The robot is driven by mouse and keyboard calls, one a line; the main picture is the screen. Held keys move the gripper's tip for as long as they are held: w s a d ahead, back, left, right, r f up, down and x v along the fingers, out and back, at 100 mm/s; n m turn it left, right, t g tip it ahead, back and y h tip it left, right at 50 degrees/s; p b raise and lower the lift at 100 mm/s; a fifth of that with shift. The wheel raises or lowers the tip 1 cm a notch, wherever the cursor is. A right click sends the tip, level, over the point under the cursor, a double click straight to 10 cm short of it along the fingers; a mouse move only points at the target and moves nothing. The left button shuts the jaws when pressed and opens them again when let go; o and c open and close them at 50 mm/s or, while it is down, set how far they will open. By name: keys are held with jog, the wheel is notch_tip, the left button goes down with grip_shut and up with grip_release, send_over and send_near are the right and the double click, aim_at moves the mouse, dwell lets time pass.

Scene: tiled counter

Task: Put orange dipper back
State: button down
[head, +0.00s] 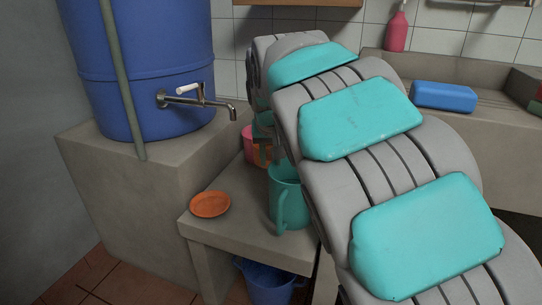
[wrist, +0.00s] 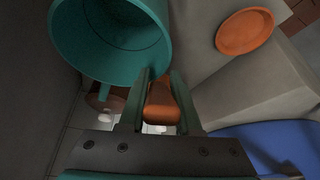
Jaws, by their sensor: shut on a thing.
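My gripper (wrist: 161,82) is shut on an orange piece, which I take to be the orange dipper (wrist: 160,105). It shows between the two dark green fingers in the wrist view. The teal mug (wrist: 115,40) fills the upper left of the wrist view, close to the fingers. A round orange dish (head: 210,204) lies on the low counter; it also shows at the upper right of the wrist view (wrist: 244,31).
A blue drum (head: 140,60) with a metal tap (head: 200,101) stands on a concrete block at left. A pink cup (head: 249,142) is behind my gripper. A blue bucket (head: 268,282) sits below the low counter (head: 245,225). My arm hides much of the right side.

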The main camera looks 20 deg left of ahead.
jog(key=shift+f, duration=0.1)
jog(key=c, duration=0.6)
grip_release()
jog(key=p+v, duration=0.1)
jog(key=v, duration=1.2)
jog(key=shift+w, duration=0.25)
jog(key=shift+a, duration=0.1)
